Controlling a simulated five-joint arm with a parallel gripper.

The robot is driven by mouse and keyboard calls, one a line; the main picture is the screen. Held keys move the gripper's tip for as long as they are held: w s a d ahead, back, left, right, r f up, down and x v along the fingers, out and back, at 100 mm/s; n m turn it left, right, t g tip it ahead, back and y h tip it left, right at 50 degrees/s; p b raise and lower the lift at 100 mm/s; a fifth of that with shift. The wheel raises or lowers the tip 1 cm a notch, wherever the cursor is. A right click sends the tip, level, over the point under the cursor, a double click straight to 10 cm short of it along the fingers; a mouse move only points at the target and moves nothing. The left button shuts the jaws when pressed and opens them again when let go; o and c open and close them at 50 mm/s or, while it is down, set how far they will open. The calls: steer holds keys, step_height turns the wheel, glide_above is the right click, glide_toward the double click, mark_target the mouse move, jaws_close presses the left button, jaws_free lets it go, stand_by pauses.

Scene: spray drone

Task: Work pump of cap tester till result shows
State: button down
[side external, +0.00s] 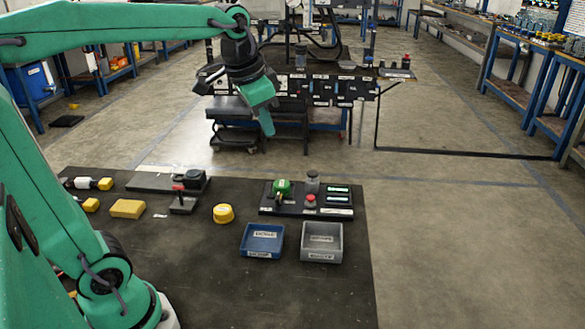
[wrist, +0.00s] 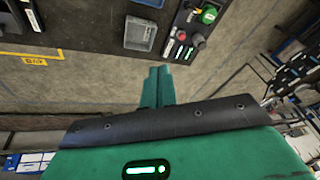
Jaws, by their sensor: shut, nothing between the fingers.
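In the side view a black panel (side external: 275,209) stands on the dark table, carrying a green fitting (side external: 283,187), a clear jar (side external: 312,184), a red knob (side external: 310,199) and pale green strips (side external: 338,195). I take this panel for the cap tester and the red knob for its pump, but cannot be certain. The wrist view also shows the green fitting (wrist: 208,14), red knob (wrist: 198,39) and bright strips (wrist: 188,52); no result is readable. My gripper (side external: 268,130) is shut and empty, raised above the table's far side. Its closed fingers (wrist: 158,72) point toward the panel in the wrist view.
A blue tray (side external: 262,254) and a grey tray (side external: 321,257) stand in front of the panel. Left of them are a yellow cap (side external: 223,220), a black stand with a red-topped lever (side external: 183,207), a yellow sponge-like block (side external: 127,214) and bottles (side external: 104,184). The front table area is clear.

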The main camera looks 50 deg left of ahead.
steer(key=w+a+m+g, duration=0.1)
steer(key=w+a, duration=0.1)
steer(key=w, duration=0.5)
steer(key=m+g, duration=0.3)
steer(key=m, duration=0.2)
glide_above(313, 173)
step_height(313, 173, down, 9)
steer(key=shift+a+f, duration=0.2)
steer(key=shift+f, duration=0.25)
step_height(313, 173, down, 14)
steer(key=shift+f, duration=0.1)
stand_by(0.5)
